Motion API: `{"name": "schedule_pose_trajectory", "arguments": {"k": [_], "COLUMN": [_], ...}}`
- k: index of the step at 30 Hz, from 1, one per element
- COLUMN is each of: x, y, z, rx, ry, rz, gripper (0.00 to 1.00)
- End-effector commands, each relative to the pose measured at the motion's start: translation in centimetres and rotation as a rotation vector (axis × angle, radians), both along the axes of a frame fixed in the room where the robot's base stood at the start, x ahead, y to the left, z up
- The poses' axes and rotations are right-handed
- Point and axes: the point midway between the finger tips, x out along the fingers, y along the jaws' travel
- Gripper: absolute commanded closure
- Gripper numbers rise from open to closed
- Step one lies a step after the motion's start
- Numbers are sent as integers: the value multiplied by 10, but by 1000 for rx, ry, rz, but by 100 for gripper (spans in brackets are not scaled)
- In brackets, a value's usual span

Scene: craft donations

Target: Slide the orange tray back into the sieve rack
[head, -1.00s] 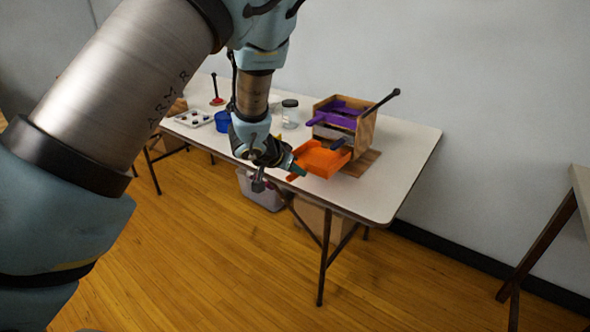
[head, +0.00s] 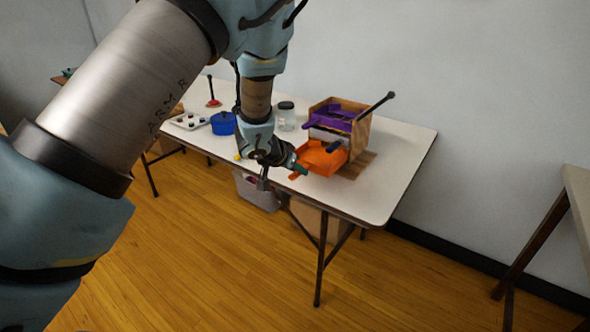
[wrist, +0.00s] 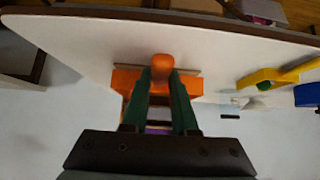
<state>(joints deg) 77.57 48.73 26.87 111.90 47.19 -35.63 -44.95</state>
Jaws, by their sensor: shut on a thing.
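The orange tray (head: 322,158) sits at the front of the wooden sieve rack (head: 360,135), low down, with its rear part hidden inside and its front sticking out. My gripper (head: 297,170) is at the tray's front. In the wrist view my gripper (wrist: 161,75) has its green fingers shut on the tray's rounded orange handle (wrist: 163,61), and the orange tray (wrist: 124,80) shows behind the fingers.
A blue pot (head: 223,123), a lidded jar (head: 286,115) and a white tray of small dark items (head: 189,121) stand left of the rack. A dark-ended rod (head: 376,105) sticks up at the rack's right. The table (head: 400,165) is clear at right.

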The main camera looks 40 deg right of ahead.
Motion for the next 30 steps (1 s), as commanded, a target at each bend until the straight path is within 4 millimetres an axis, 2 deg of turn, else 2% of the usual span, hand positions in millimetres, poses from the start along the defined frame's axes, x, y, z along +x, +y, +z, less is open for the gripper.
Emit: {"name": "schedule_pose_trajectory", "arguments": {"k": [14, 30], "x": [1, 7], "y": [-4, -26], "z": [0, 2], "rx": [-1, -2], "ry": [0, 0], "rz": [1, 1], "gripper": [100, 100]}}
